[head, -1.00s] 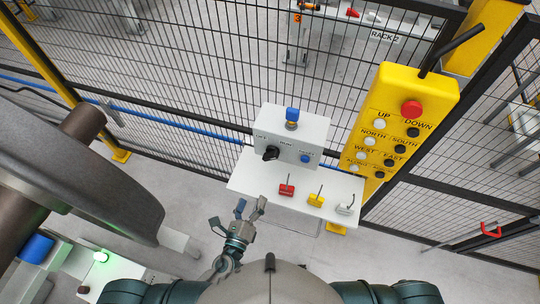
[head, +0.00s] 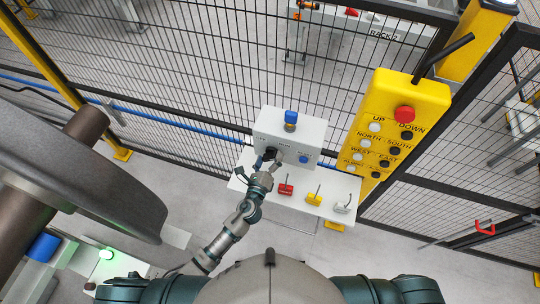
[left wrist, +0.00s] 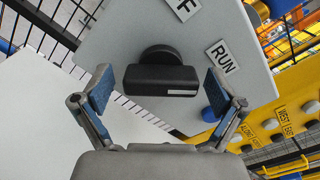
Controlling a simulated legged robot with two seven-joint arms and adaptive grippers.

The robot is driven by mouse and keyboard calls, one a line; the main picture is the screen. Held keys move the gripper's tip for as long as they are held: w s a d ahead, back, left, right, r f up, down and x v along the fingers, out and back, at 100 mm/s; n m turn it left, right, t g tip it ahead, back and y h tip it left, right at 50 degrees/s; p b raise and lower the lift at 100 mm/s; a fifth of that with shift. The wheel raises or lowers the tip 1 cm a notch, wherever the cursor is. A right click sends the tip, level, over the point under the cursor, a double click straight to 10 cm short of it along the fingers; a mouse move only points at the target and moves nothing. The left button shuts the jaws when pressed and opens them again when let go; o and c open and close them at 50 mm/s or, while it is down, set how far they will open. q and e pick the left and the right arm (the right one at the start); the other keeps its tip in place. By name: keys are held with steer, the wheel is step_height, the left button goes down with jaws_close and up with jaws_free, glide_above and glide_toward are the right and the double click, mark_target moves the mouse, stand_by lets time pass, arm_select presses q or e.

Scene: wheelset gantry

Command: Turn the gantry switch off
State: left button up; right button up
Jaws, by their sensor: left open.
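The gantry switch is a black rotary knob (left wrist: 162,78) on the front of a light grey control box (head: 301,130). In the left wrist view its bar lies roughly level across the picture, with labels ending in "F" and reading "RUN" on the panel above. In the head view the knob (head: 270,153) is partly hidden by my left gripper (head: 262,166). My left gripper is open, and in the left wrist view its two blue-padded fingers (left wrist: 160,90) stand on either side of the knob with gaps to it. My right gripper is not in view.
The box stands on a white shelf (head: 240,184) with red (head: 286,188), yellow (head: 313,199) and white (head: 343,207) tagged padlocks. A blue knob (head: 291,117) tops the box. A yellow pendant (head: 394,130) hangs to the right. Mesh fence stands behind; a large grey wheel (head: 75,145) is at left.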

arm_select(q)
steer(key=shift+w, duration=0.1)
steer(key=c, duration=1.1)
steer(key=shift+c, duration=0.2)
